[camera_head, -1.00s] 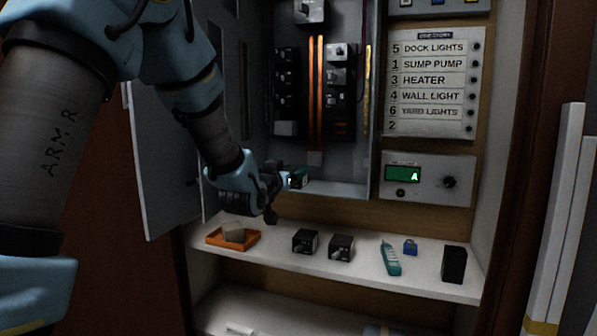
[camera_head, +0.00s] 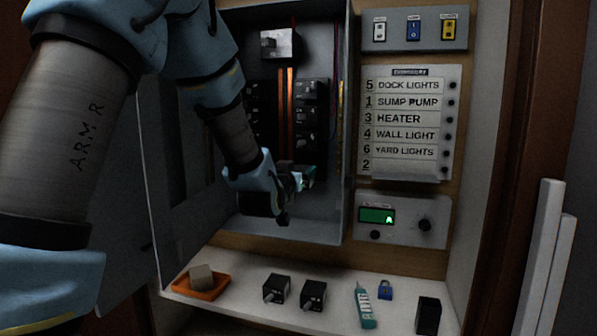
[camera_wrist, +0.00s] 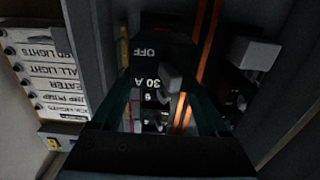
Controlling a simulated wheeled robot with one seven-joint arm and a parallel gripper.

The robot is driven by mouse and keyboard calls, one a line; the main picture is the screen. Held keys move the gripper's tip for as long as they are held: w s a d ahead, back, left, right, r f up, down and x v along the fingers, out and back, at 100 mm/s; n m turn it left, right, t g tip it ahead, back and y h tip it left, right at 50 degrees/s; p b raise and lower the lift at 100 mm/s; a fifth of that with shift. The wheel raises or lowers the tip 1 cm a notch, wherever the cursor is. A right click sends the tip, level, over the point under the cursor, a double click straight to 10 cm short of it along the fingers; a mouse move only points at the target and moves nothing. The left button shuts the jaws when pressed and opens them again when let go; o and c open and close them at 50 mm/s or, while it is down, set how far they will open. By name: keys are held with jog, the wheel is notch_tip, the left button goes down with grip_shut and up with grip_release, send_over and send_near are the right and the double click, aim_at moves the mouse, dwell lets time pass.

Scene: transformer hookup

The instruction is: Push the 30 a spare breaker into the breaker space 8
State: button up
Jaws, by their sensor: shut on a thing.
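My gripper (camera_head: 306,176) is at the lower part of the open grey breaker panel, near the bottom of the right breaker column (camera_head: 308,112). In the wrist view its teal fingers (camera_wrist: 163,100) are shut on the sides of a black breaker (camera_wrist: 160,70), marked "30 A" and "OFF", with a grey toggle. That view is upside down. In the head view the held breaker is mostly hidden by my gripper. Breaker space 8 is hidden or too dark to make out, and I cannot tell whether the breaker touches the panel.
Orange bus bars (camera_head: 286,115) run between the breaker columns. The panel's right wall (camera_head: 345,125) is close to my gripper. Below, a shelf holds an orange tray (camera_head: 213,291), two black breakers (camera_head: 277,289) (camera_head: 313,295), a teal tester (camera_head: 363,305), a blue padlock (camera_head: 385,289) and a black block (camera_head: 428,316).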

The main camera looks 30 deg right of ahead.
jog(key=shift+b, duration=0.4)
jog(key=shift+x, duration=2.95)
jog(key=shift+b, duration=0.65)
jog(key=shift+b+x, duration=0.3)
jog(key=shift+x, duration=1.3)
jog(key=o, duration=1.3)
